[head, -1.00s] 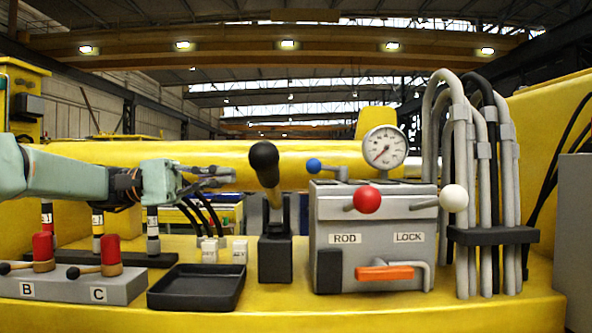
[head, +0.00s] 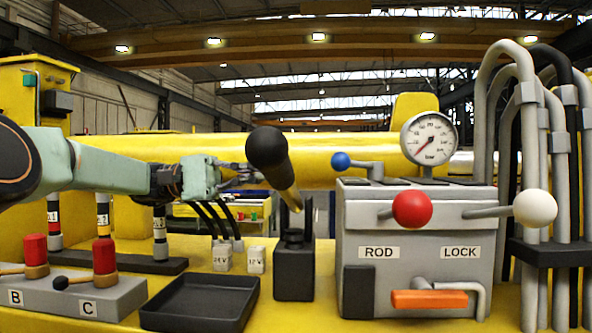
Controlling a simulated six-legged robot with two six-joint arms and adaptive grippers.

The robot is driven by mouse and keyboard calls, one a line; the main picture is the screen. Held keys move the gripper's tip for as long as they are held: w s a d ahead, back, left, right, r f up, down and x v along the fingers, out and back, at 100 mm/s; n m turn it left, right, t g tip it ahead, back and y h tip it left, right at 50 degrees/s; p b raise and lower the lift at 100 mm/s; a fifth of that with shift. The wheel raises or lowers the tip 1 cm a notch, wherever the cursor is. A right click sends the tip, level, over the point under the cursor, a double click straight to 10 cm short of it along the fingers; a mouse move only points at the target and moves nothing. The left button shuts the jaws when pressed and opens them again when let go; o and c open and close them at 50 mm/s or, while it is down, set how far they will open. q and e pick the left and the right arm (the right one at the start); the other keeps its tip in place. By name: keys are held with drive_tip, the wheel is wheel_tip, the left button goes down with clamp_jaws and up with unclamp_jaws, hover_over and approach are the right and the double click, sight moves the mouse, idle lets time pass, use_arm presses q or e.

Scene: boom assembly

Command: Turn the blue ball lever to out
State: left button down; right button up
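The blue ball lever (head: 341,161) stands on the back left top of the grey valve box (head: 415,240). Its blue ball points left, and its short grey arm runs right to a pivot. My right gripper is not in view.
A red ball lever (head: 412,209) and a white ball lever (head: 535,208) stick out in front of the box, above an orange handle (head: 430,299). A gauge (head: 429,139) stands behind. Grey hoses (head: 530,130) rise at right. A black tray (head: 200,304) lies front left.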

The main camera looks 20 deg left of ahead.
use_arm(q)
approach(359, 167)
drive_tip(key=shift+s+d+r+p, duration=0.1)
drive_tip(key=shift+d+r+p, duration=0.1)
drive_tip(key=shift+d, duration=0.3)
drive_tip(key=shift+s+d+r+p, duration=0.1)
drive_tip(key=shift+d+p, duration=0.05)
drive_tip(key=shift+d, duration=0.35)
drive_tip(key=shift+s+d+r+p, duration=0.15)
drive_tip(key=shift+d+p, duration=0.05)
drive_tip(key=shift+d, duration=0.35)
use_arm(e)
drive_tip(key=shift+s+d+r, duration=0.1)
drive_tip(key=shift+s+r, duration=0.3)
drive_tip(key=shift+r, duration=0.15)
